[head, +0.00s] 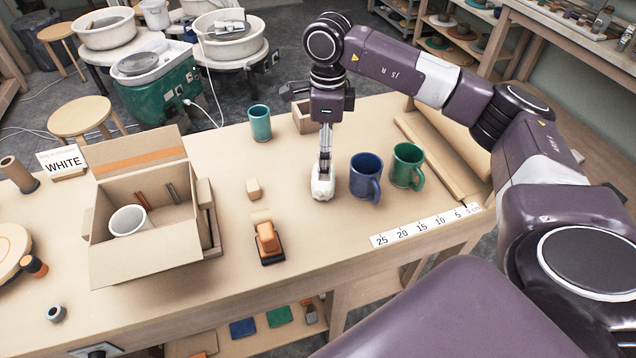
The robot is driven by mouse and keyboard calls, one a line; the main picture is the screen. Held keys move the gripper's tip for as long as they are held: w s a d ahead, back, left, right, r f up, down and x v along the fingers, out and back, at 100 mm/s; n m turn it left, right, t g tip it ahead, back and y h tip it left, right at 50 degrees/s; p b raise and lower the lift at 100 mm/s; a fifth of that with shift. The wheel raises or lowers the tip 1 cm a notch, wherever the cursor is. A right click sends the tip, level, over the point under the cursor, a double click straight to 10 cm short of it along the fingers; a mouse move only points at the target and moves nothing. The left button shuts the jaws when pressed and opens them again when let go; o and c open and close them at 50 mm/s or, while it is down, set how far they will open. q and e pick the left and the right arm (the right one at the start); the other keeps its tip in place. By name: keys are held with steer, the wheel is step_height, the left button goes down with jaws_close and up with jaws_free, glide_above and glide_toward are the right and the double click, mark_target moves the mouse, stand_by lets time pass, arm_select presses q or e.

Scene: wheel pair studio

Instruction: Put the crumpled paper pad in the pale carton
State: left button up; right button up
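The crumpled paper pad (323,188) is a small white lump at the middle of the bench, left of the blue mug. My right gripper (325,166) points straight down over it, its slim fingers close together and reaching the pad's upper part. The view does not show whether they are clamped on it. The pad appears to be at bench level. The pale carton (178,245) stands open on the left with its flaps spread. It holds a white cup (128,221) and brown stick-like pieces (158,198). My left gripper is out of view.
A blue mug (366,178) and a green mug (407,166) stand close right of the pad. A WHITE sign (62,160) stands behind the carton.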

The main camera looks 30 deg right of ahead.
steer(key=shift+s+d+f, duration=0.1)
steer(key=shift+d+f, duration=0.05)
steer(key=shift+f, duration=0.2)
steer(key=f+p, duration=0.1)
steer(key=f, duration=0.3)
steer(key=f+p, duration=0.1)
steer(key=f, duration=0.1)
steer(key=shift+w+a+f+p, duration=0.15)
steer(key=shift+w+a+p, duration=0.1)
steer(key=shift+p, duration=0.1)
steer(key=shift+f, duration=0.3)
steer(key=shift+c, duration=0.4)
steer(key=c, duration=1.2)
steer(key=shift+c, duration=0.2)
steer(key=shift+r, duration=0.15)
